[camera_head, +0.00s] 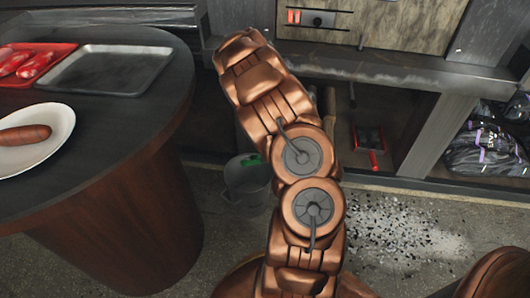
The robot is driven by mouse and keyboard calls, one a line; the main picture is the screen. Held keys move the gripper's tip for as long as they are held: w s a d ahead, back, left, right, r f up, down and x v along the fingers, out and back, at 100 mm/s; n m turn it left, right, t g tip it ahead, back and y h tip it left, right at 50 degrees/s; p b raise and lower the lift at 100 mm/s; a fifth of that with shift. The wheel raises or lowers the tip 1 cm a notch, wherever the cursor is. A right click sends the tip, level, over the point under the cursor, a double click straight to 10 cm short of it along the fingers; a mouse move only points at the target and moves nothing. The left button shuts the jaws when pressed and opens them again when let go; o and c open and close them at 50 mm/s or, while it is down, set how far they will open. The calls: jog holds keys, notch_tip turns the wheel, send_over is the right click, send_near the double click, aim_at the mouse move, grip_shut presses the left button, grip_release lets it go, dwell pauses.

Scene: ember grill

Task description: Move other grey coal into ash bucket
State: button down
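A grey bucket (236,196), likely the ash bucket, stands on the floor between the round table and my copper arm. Its right side is partly hidden by the arm. Something green shows at its rim, and I cannot tell what it is. No grey coal can be made out clearly in this view. My arm reaches up and away toward the grill counter. Its far end covers part of the counter, and my gripper is not visible, so what it may hold cannot be seen.
A round dark table (150,108) at left bears a red tray (66,50) with red food, an empty dark tray (108,70) and a white plate (60,140) with a sausage. Black bags (487,150) sit under the counter (400,72).

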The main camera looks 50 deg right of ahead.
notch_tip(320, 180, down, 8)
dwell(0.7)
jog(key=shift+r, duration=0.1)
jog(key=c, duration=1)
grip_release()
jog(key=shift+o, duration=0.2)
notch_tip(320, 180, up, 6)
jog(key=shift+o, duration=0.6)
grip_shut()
